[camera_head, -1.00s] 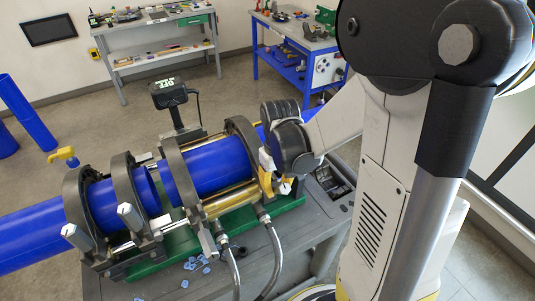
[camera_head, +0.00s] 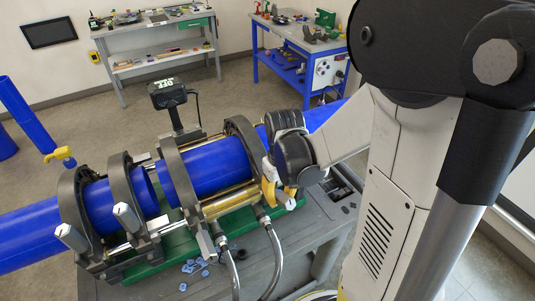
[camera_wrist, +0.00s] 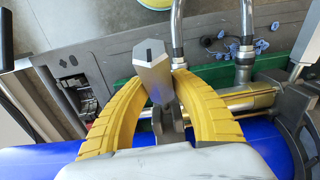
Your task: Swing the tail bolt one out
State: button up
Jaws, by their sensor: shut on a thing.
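The tail bolt one (camera_wrist: 152,72) shows in the wrist view as a grey bolt with a faceted head, standing between my two yellow fingers. My gripper (camera_head: 279,193) is shut on it at the right end of the clamp machine. In the wrist view my gripper (camera_wrist: 158,88) has a finger on each side of the bolt. In the head view only the pale end of the bolt (camera_head: 290,196) shows beside the fingers; the rest is hidden by my gripper.
Blue pipes (camera_head: 218,166) lie through the dark clamp rings (camera_head: 240,128). Two other bolts (camera_head: 127,217) stick out at the left clamps. Hoses (camera_head: 276,255) run down in front of the machine. Small blue pieces (camera_head: 192,267) lie on the grey cart. A black box with a display (camera_head: 168,94) stands behind.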

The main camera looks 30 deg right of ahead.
jog(key=shift+s+f, duration=0.15)
jog(key=shift+f, duration=0.25)
jog(key=shift+s+f+b, duration=0.35)
jog(key=shift+f+b, duration=0.35)
jog(key=shift+b, duration=0.15)
jog(key=shift+f+b, duration=0.2)
jog(key=shift+b, duration=0.1)
jog(key=o, duration=1.8)
jog(key=shift+r, duration=0.1)
